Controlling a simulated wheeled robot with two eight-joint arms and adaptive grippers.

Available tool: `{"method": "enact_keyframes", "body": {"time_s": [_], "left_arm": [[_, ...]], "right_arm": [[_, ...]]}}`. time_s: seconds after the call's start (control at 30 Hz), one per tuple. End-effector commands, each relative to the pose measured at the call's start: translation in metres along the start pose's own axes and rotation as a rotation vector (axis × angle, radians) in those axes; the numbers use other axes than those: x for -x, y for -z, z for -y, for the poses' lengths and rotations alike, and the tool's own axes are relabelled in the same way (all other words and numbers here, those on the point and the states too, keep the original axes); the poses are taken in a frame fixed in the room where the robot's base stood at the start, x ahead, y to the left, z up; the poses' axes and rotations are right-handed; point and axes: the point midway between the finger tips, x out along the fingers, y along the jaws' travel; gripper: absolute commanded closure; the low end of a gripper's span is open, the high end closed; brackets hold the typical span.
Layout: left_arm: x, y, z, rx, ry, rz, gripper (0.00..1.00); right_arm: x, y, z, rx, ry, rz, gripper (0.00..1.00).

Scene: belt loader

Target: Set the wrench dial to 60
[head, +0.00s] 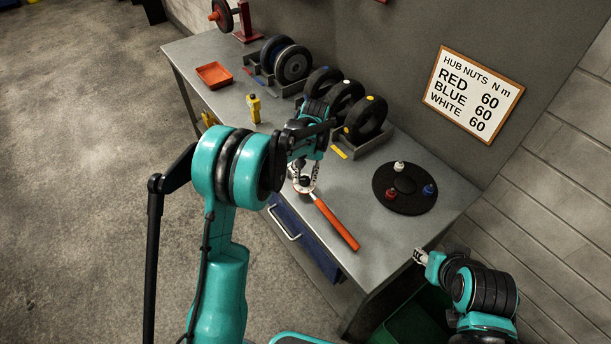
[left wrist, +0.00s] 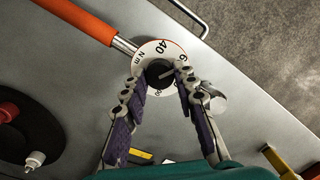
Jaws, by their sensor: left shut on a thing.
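The torque wrench (head: 335,221) lies on the bench with its orange handle toward the front right; the handle also shows in the left wrist view (left wrist: 80,20). Its round white dial (left wrist: 163,47) shows 40, a partly covered number starting with 6, and Nm. My left gripper (head: 304,180) is over the wrench head, its fingers shut on the black dial knob (left wrist: 158,74). A pale mark on the knob points toward the right finger, near the partly hidden number. My right gripper (head: 420,257) is off the bench's front right edge, too small to judge its fingers.
A sign (head: 472,92) reads red 60, blue 60, white 60. A black hub disc (head: 405,187) with red, blue and white nuts lies right of the wrench. Wheels in racks (head: 365,119), a yellow tool (head: 254,108) and a red tray (head: 214,75) stand farther back.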

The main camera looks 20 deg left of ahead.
Motion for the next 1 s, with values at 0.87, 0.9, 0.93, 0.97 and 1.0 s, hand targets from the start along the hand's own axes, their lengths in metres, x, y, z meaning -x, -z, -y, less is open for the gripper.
{"method": "enact_keyframes", "body": {"time_s": [0.87, 0.9, 0.93, 0.97, 1.0], "left_arm": [[0.045, 0.000, 0.000, 0.001, 0.000, 0.000, 0.51], [0.054, 0.000, 0.000, 0.001, 0.000, 0.000, 0.51], [0.061, 0.000, 0.000, 0.001, 0.000, 0.000, 0.51], [0.067, 0.000, 0.000, 0.001, 0.000, 0.000, 0.51], [0.076, 0.000, 0.000, 0.001, 0.000, 0.000, 0.51]], "right_arm": [[0.000, 0.000, 0.000, 0.000, 0.000, 0.000, 0.60], [0.000, 0.000, 0.000, 0.000, 0.000, 0.000, 0.60], [0.000, 0.000, 0.000, 0.000, 0.000, 0.000, 0.60], [0.000, 0.000, 0.000, 0.000, 0.000, 0.000, 0.60], [0.000, 0.000, 0.000, 0.000, 0.000, 0.000, 0.60]]}}
